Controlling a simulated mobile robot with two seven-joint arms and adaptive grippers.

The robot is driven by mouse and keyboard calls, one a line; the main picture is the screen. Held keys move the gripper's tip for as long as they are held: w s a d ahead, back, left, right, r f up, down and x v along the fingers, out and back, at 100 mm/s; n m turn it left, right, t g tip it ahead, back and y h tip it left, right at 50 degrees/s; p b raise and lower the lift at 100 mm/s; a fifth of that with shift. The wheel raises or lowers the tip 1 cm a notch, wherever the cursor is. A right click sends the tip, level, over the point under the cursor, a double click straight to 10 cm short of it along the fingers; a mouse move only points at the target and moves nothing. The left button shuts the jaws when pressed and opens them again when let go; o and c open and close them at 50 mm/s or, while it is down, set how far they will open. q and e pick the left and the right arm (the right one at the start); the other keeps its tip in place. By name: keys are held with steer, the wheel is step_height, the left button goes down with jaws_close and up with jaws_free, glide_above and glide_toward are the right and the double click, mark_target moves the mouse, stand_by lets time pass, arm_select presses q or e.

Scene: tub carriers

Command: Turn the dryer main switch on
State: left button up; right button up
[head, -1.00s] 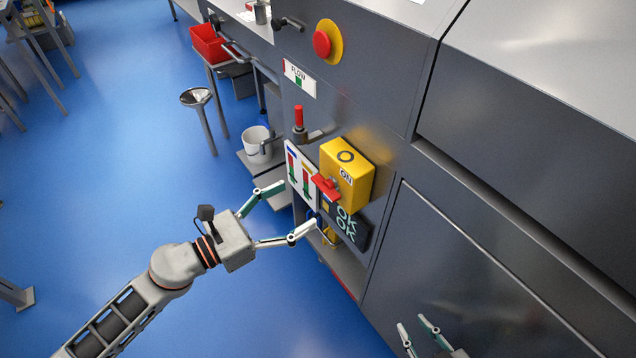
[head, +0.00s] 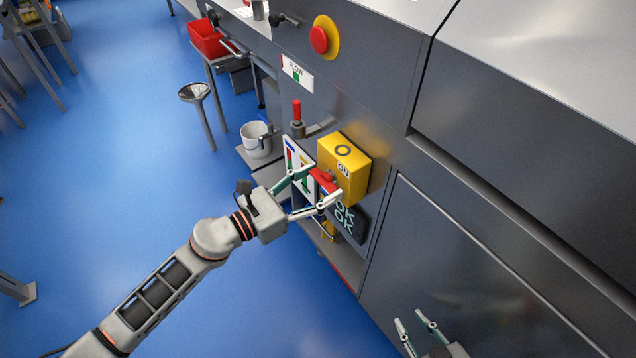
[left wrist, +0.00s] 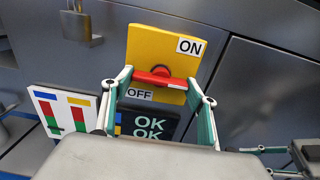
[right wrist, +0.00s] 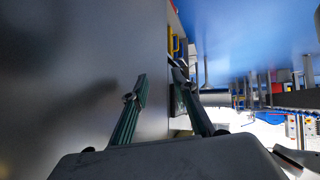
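The dryer main switch is a yellow box (head: 352,163) on the grey machine front, with a red rotary handle (head: 322,180). In the left wrist view the handle (left wrist: 152,77) lies roughly crosswise, its white-marked end to the right. The ON label (left wrist: 190,46) is at upper right and the OFF label (left wrist: 139,94) at lower left. My left gripper (head: 324,174) is open at the switch, one finger near each end of the handle; I cannot tell whether they touch it. My right gripper (head: 411,321) is open and empty, low before the machine.
A dark OK display (head: 347,222) and a coloured bar panel (head: 297,168) sit beside the switch. A white bucket (head: 257,141) stands behind.

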arm_select(q)
steer(key=shift+c, duration=1.3)
